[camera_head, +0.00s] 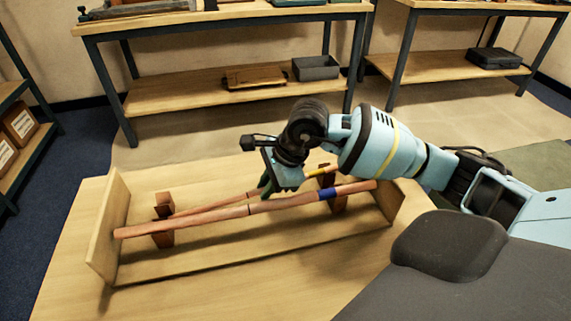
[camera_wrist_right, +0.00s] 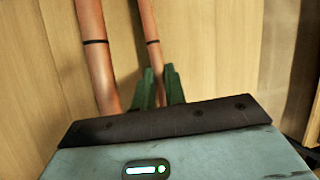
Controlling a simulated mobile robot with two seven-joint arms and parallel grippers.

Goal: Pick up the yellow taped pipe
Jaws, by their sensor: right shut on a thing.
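The yellow taped pipe (camera_head: 215,205) is a thin copper pipe lying at the back of a wooden rack, with its yellow band (camera_head: 322,170) toward the right end. A thicker copper pipe with a blue band (camera_head: 275,204) lies in front of it. My right gripper (camera_head: 266,188) reaches down over the yellow taped pipe. In the right wrist view its green fingers (camera_wrist_right: 159,88) are shut on that thin pipe (camera_wrist_right: 151,40), and the thicker pipe (camera_wrist_right: 94,45) runs beside them on the left. My left gripper is out of view.
The rack (camera_head: 106,230) has upright end boards and brown supports (camera_head: 163,228) under the pipes. It stands on a light wooden table (camera_head: 65,270). Shelved benches (camera_head: 215,30) stand behind, one with a grey bin (camera_head: 315,68). The table front is clear.

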